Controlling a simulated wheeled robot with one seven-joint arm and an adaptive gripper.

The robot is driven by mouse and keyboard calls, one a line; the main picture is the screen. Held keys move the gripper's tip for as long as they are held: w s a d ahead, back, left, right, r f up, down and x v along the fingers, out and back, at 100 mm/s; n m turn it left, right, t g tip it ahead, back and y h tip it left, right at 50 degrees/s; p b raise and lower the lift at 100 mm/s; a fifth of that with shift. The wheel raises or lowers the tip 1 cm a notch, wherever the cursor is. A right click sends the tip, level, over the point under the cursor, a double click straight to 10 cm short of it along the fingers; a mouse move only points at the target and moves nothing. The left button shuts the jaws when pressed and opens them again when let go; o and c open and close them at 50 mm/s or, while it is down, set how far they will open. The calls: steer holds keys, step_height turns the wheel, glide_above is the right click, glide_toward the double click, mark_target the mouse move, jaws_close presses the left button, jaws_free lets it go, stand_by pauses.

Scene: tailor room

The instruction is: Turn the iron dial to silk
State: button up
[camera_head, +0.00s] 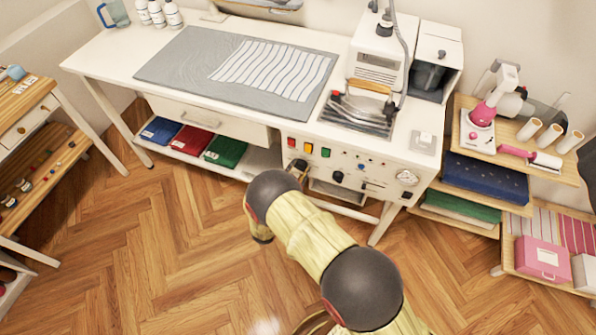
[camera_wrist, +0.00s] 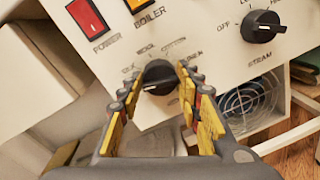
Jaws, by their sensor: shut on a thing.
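The iron dial (camera_wrist: 158,76) is a round black knob on the white front panel, below the BOILER label, with fabric labels around it. The label at its upper left looks like SILK, and one at its right looks like LINEN; the print is small. My gripper (camera_wrist: 157,80) is shut on this dial, with one yellow-padded finger on each side. I cannot clearly tell where the dial points. In the head view, my arm reaches the left part of the panel, and my gripper (camera_head: 303,176) and the dial are mostly hidden by the wrist.
The STEAM dial (camera_wrist: 263,27) is to the right on the same panel. A red POWER switch (camera_wrist: 87,18) and an orange BOILER switch (camera_wrist: 136,4) are above left. A fan grille (camera_wrist: 246,101) is below right.

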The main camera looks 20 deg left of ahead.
steer(key=m+b, duration=0.2)
steer(key=m, duration=0.3)
steer(key=shift+m, duration=0.3)
stand_by(0.5)
steer(key=o, duration=1.2)
steer(key=shift+c, duration=0.2)
steer(key=shift+s+y, duration=0.1)
steer(key=shift+y, duration=0.2)
steer(key=s+a, duration=0.1)
steer(key=s, duration=1)
steer(key=shift+s+a+r, duration=0.2)
steer(key=shift+s+r, duration=0.15)
